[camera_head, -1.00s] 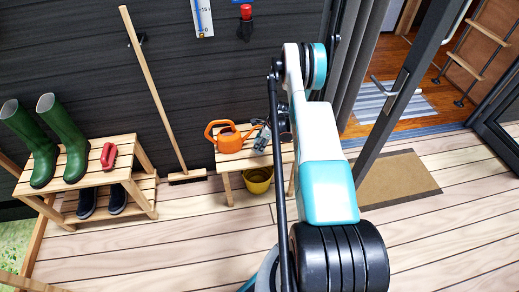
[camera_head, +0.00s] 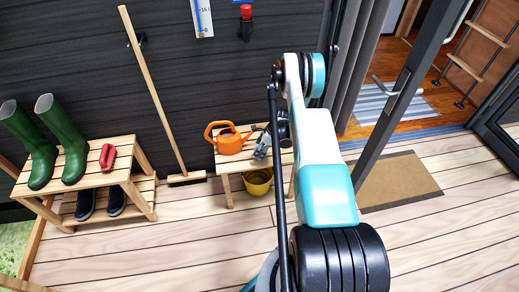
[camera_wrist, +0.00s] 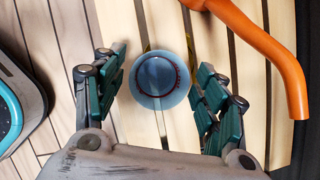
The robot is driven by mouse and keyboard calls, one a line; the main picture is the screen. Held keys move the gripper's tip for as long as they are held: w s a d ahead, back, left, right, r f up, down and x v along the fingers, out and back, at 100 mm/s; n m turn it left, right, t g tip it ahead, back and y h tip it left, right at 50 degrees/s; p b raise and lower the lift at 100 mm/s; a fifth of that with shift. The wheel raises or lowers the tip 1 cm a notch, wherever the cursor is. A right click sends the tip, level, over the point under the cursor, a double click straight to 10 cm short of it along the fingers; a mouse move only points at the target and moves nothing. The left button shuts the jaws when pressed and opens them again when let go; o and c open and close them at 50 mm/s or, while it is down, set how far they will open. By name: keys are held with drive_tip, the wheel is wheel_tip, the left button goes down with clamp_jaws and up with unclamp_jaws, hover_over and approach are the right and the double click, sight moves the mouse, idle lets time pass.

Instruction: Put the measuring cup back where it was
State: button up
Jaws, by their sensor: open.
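The measuring cup (camera_wrist: 158,82) is a clear bluish round cup with red marks near its rim. The wrist view looks down into it, over the pale slats of a small wooden bench (camera_wrist: 150,20). My gripper (camera_wrist: 163,64) is open, with one finger on each side of the cup and a visible gap on both sides. In the head view my gripper (camera_head: 262,145) is low over the right part of the bench (camera_head: 225,162), beside an orange watering can (camera_head: 229,143). I cannot make out the cup in that view.
The watering can's orange spout (camera_wrist: 280,60) is close on the right in the wrist view. A yellow bucket (camera_head: 257,183) is under the bench. A broom (camera_head: 155,95) leans left of it, near a shoe rack (camera_head: 75,180) with green boots (camera_head: 65,140). The deck in front is clear.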

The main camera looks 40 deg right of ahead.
drive_tip(key=p+v, duration=0.3)
drive_tip(key=v, duration=0.8)
drive_tip(key=shift+r+p, duration=0.3)
drive_tip(key=shift+p, duration=0.05)
drive_tip(key=shift+r, duration=0.1)
idle(0.6)
